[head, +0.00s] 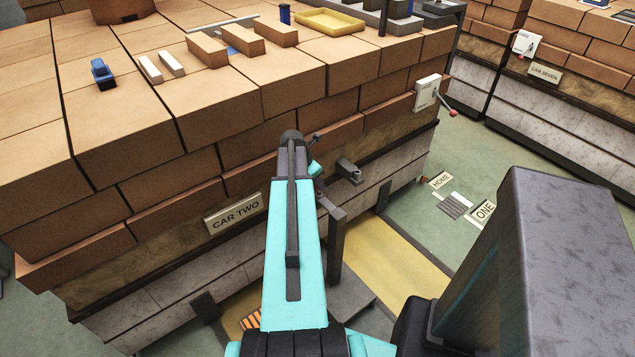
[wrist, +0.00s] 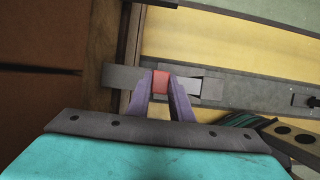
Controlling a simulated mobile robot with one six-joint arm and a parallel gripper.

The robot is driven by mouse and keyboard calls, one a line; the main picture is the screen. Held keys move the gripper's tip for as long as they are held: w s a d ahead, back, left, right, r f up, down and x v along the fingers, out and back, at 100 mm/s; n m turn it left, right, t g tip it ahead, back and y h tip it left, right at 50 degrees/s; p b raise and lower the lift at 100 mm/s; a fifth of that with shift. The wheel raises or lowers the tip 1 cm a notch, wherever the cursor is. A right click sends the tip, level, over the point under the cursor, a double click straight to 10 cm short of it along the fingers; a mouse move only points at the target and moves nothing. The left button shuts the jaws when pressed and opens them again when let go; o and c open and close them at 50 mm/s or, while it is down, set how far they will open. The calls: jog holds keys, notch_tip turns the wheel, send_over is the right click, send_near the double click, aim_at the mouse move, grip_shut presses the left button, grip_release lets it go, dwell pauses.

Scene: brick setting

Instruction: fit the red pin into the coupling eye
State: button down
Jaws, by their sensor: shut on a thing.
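In the wrist view, my gripper (wrist: 162,78) is shut on the red pin (wrist: 161,84), which shows as a small red block between the two purple fingers. A grey coupling bar (wrist: 120,77) lies beyond it to the left, against the brown car side. A paler grey coupling piece (wrist: 204,87) lies just right of the fingers. The eye's opening is hidden or too small to tell, and I cannot tell whether the pin is above it or in it. In the head view, a grey coupling part (head: 349,172) sticks out from the brick car; my arm hides the pin.
The brick car carries a CAR TWO sign (head: 234,213) and a white lever box (head: 427,92). A grey post (head: 335,245) stands close right of my arm. Green floor (head: 412,215) is open to the right.

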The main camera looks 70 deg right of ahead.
jog(key=shift+f+b, duration=0.35)
jog(key=shift+f, duration=0.85)
jog(key=c, duration=1.5)
grip_release()
jog(key=shift+r, duration=0.15)
jog(key=shift+b+v, duration=0.5)
jog(key=shift+v, duration=6.3)
